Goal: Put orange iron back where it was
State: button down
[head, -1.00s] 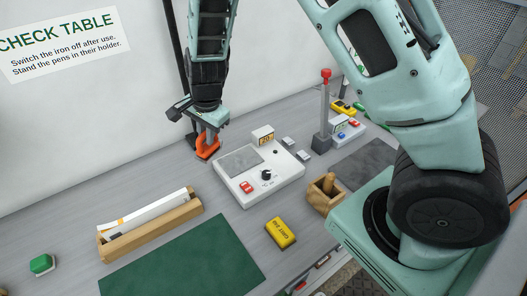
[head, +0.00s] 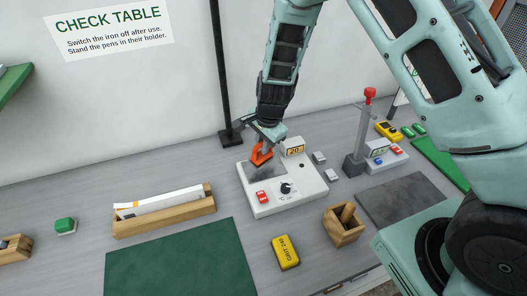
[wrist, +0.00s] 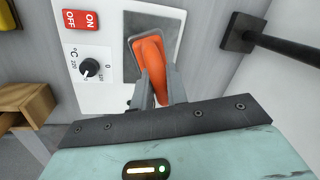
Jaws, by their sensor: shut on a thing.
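The orange iron (head: 260,158) is between the fingers of my gripper (head: 264,148), which is shut on it. The iron is over the back left part of the grey plate (head: 262,172) on the white control unit (head: 300,201). In the wrist view the iron (wrist: 153,68) points up the picture, over the grey plate (wrist: 172,22). I cannot tell if its sole touches the plate. The unit has a red ON/OFF switch (head: 262,197), a black dial (head: 286,188) and a small display reading 20 (head: 294,150).
A wooden tray with white strips (head: 165,222) lies left of the unit. A green mat (head: 180,265), a yellow GRIT 240 block (head: 286,252) and a wooden holder (head: 342,229) are in front. A black post (head: 226,100) and a red-topped lever (head: 362,135) stand nearby.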

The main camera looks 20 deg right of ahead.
aim_at(268, 162)
jog(key=shift+f+p, duration=0.45)
jog(key=shift+f, duration=1.35)
jog(key=shift+f, duration=0.2)
jog(key=c, duration=1.4)
grip_release()
jog(key=shift+r, duration=0.1)
notch_tip(268, 162, up, 12)
jog(key=s+b, duration=0.2)
jog(key=s+a+r+n+g+y, duration=0.1)
jog(key=s+a+r+n, duration=0.35)
jog(key=s, duration=0.25)
jog(key=s+a+r+n+g+y, duration=0.1)
jog(key=s+a+r+n, duration=0.2)
jog(key=s+n, duration=0.4)
jog(key=s+r+n, duration=0.1)
jog(key=s+n, duration=0.2)
jog(key=s, duration=0.2)
jog(key=s+d+r+n+h, duration=0.1)
jog(key=s+n, duration=0.2)
jog(key=s, duration=0.2)
jog(key=s+r+n+h, duration=0.1)
jog(key=s+n, duration=0.2)
jog(key=s, duration=0.2)
jog(key=shift+d+r+n, duration=0.25)
jog(key=shift+d+n, duration=0.05)
jog(key=shift+n, duration=0.05)
